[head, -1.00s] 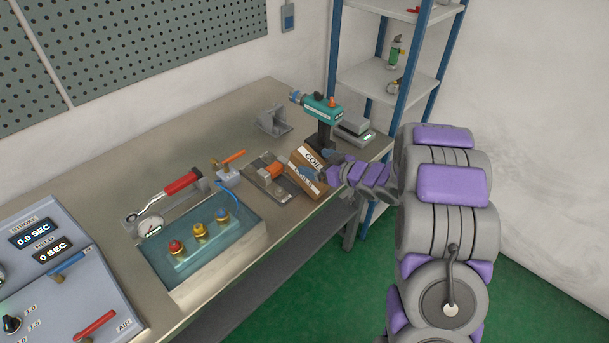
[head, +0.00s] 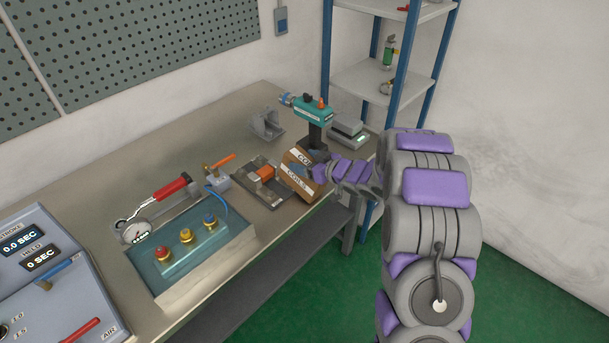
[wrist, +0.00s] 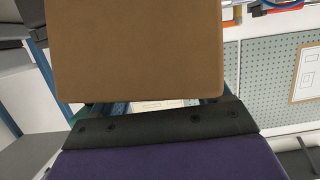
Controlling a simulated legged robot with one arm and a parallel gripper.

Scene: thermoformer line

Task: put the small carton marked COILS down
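The small brown carton marked COILS (head: 299,178) is at the right front part of the workbench (head: 190,150), tilted in the head view. My gripper (head: 322,172) is at its right side, and the fingers are mostly hidden by the carton and my wrist. In the wrist view the carton's plain brown face (wrist: 138,50) fills the upper middle, right in front of the dark gripper edge, so the gripper appears shut on it. Whether the carton's lower edge touches the bench cannot be told.
A clamp fixture with an orange block (head: 264,174) lies just left of the carton. A teal device on a post (head: 308,108) and a scale-like box (head: 347,133) stand behind. A teal tray with knobs (head: 190,245) is at front left. A shelf rack (head: 375,80) stands right.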

